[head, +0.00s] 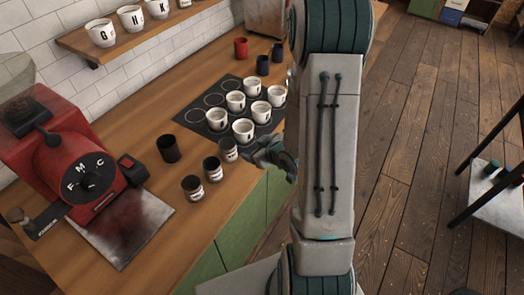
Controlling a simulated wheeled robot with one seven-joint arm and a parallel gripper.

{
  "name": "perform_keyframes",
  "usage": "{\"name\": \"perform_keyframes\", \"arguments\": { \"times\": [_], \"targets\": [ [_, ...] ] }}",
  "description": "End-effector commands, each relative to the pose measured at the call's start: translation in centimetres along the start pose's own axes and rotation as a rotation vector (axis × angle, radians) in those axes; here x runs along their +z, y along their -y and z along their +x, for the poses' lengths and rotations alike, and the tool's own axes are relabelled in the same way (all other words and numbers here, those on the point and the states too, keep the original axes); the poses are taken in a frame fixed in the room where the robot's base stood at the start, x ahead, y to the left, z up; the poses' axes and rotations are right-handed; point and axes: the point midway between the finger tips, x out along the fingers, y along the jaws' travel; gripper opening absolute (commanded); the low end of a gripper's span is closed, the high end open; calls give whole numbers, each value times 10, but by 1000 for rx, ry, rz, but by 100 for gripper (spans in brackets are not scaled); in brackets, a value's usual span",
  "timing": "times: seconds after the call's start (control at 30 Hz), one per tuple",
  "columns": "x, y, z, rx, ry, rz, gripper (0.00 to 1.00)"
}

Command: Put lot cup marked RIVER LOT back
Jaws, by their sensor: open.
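Three dark cups with pale labels stand in a row near the counter's front edge: a near one (192,189), a middle one (212,169) and a far one (228,150). Their lettering is too small to read, so I cannot tell which is marked RIVER LOT. My gripper (255,153) is open just right of the far labelled cup, near the counter edge. It is partly hidden by my arm, and I cannot tell whether it touches that cup. A dark mat (187,117) with ring marks holds several white cups and has some empty rings.
A red grinder (72,160) and its metal tray (125,228) fill the left. A plain dark cup (168,148) stands behind the labelled row. A red cup (241,48) and two blue cups stand farther back. A shelf (115,42) holds lettered cups.

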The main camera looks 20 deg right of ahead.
Motion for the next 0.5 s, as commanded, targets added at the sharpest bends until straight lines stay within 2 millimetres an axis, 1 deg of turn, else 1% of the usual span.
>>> {"name": "perform_keyframes", "arguments": {
  "times": [0.03, 0.17, 0.27, 0.37, 0.5],
  "targets": [
    [-13, -6, -7, 29, 29, -18, 75],
    [-34, -18, -28, 99, 127, -19, 75],
    [-50, -22, -49, 147, 192, -3, 75],
    [-65, -23, -73, 187, 252, 28, 75],
    [-84, -15, -111, 226, 324, 90, 75]
  ]
}}
